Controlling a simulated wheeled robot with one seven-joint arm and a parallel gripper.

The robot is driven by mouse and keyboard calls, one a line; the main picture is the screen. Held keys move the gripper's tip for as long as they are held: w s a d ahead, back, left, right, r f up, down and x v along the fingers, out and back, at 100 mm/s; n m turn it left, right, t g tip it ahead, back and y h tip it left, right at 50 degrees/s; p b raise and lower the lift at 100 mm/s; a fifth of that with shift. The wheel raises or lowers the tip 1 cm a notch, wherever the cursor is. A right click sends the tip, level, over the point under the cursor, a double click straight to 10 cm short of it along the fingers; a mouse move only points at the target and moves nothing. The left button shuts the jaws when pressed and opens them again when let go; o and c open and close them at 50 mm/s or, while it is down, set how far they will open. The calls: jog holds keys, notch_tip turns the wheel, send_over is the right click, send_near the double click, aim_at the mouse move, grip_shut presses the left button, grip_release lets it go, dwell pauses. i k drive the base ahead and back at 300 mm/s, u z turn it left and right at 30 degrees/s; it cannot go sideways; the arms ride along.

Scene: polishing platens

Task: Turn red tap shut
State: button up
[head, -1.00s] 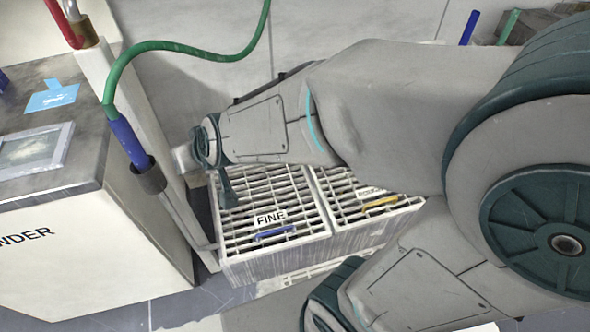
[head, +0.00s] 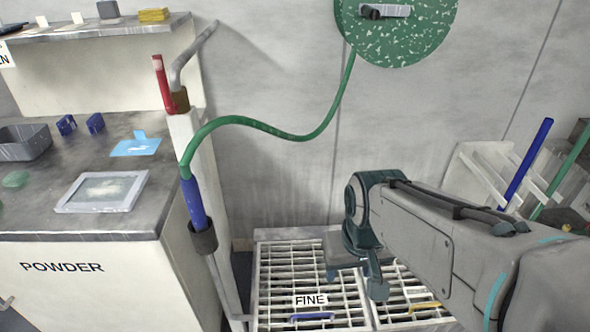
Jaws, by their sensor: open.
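The red tap (head: 161,82) shows at the upper left of the head view as a red lever on a brown fitting at the top of a pale post. The lever stands nearly upright, tilted a little left, beside a bent grey pipe (head: 190,55). My gripper (head: 370,272) hangs at the end of my arm above the floor grates, right of and below the tap and well apart from it. It is open and appears empty; its fingers are partly hidden by my wrist.
A powder cabinet (head: 80,285) stands left. White grates (head: 285,275) lie below. A rack with coloured handles stands right.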

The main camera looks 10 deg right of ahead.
aim_at(171, 108)
jog(key=z, duration=1.4)
jog(key=k, duration=0.85)
jog(key=u, duration=1.35)
jog(key=i, duration=0.45)
jog(key=z, duration=0.05)
